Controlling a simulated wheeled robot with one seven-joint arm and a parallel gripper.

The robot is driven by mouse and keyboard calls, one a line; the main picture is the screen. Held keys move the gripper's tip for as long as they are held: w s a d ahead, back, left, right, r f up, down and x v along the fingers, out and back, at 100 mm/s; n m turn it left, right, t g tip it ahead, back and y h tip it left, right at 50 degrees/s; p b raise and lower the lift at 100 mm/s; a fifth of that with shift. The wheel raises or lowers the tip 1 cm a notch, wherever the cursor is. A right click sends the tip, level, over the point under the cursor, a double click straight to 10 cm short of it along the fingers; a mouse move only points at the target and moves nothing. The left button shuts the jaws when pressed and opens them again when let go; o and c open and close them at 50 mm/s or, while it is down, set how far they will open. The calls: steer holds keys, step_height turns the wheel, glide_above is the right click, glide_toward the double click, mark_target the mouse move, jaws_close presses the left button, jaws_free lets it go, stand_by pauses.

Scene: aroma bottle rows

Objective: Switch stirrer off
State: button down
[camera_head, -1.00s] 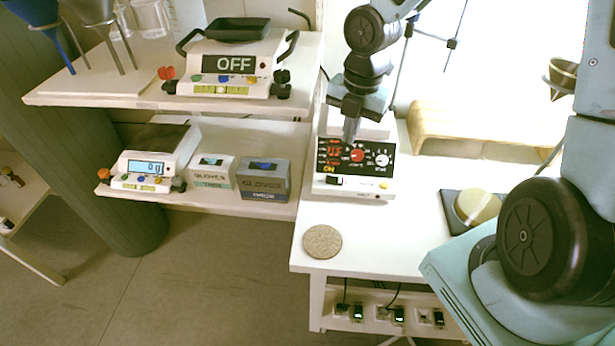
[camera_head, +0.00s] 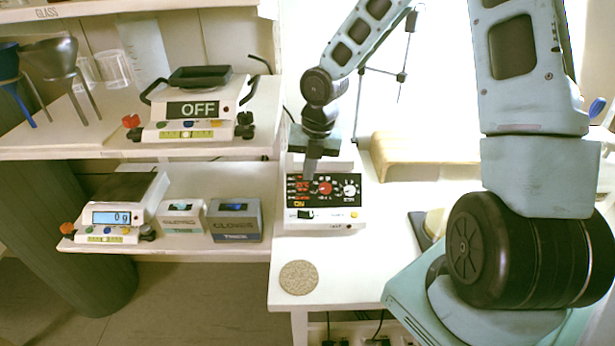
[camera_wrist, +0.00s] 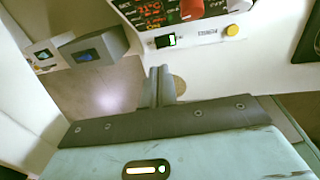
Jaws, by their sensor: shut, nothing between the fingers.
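The stirrer (camera_head: 322,215) is a white box with a black front panel on the white bench. The panel has red digits, a red knob (camera_head: 325,188), a white knob (camera_head: 349,189) and yellow lit text that seems to read ON. Below the panel are a black rocker switch (camera_head: 305,214) and a yellow button (camera_head: 354,214).
A round cork mat (camera_head: 299,277) lies on the bench before the stirrer. A wooden board (camera_head: 425,157) is behind right. On the left shelves stand a scale reading OFF (camera_head: 192,110), a scale reading 0 g (camera_head: 112,217) and two glove boxes (camera_head: 237,219).

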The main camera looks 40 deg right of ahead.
mark_target(302, 213)
steer(key=f, duration=0.4)
steer(key=a+f+b, duration=0.1)
steer(key=f, duration=0.2)
steer(key=f+b, duration=0.1)
steer(key=f, duration=0.3)
steer(key=shift+w+a+f, duration=0.15)
steer(key=shift+w+f, duration=0.15)
steer(key=shift+w, duration=0.1)
steer(key=shift+a, duration=0.1)
steer(key=shift+w+a+f+h, duration=0.1)
steer(key=shift+f+h, duration=0.15)
steer(key=shift+h, duration=0.05)
steer(key=shift+s+d+r+p, duration=0.1)
steer(key=shift+s+d+p, duration=0.3)
steer(key=shift+s+d, duration=0.3)
steer(key=shift+w+d, duration=0.1)
